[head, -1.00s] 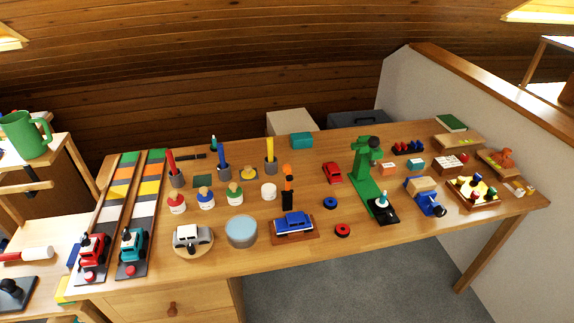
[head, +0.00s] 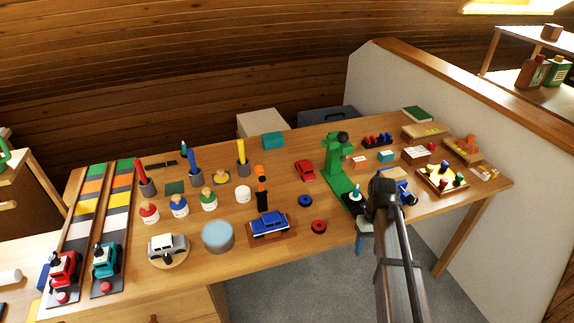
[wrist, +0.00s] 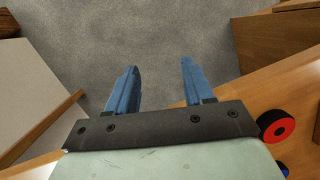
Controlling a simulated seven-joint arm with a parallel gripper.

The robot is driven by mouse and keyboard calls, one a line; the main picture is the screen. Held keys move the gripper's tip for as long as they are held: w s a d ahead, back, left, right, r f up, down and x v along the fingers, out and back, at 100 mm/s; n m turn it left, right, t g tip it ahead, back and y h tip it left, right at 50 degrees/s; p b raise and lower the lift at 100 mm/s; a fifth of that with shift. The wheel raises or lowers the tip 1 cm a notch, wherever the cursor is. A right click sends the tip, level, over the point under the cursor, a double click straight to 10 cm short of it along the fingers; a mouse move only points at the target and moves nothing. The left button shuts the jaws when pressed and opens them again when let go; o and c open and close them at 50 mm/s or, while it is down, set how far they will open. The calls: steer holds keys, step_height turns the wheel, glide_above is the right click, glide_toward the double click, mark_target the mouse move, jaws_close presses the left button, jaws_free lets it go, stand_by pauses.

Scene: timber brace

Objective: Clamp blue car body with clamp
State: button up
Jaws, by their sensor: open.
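The blue car body (head: 268,223) sits on a brown wooden base near the table's front edge in the head view. An upright black clamp with an orange top (head: 261,186) stands just behind it; whether it touches the car is not clear. My gripper (head: 359,246) is to the right of the car, at the table's front edge, pointing down. In the wrist view my gripper (wrist: 158,72) has its two blue fingers apart with nothing between them, over grey floor. The car and clamp are not in the wrist view.
A red-and-black wheel (head: 319,227) and a blue wheel (head: 305,201) lie between the car and my gripper. A green press (head: 340,170) stands behind my arm. A pale blue round pad (head: 218,235) and a silver car (head: 167,246) are left of the blue car.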

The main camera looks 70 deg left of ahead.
steer(key=s+a+r+n+t+y, duration=0.1)
steer(key=s+a+r, duration=0.6)
steer(key=a+r, duration=0.2)
steer(key=s+a+r+n, duration=0.1)
steer(key=s+a+r, duration=0.6)
steer(key=a+r, duration=0.1)
steer(key=y, duration=0.2)
glide_toward(259, 167)
steer(key=shift+n+t, duration=0.3)
steer(key=f, duration=0.9)
steer(key=shift+s+a+f, duration=0.2)
steer(key=shift+s+f, duration=0.05)
jaws_close()
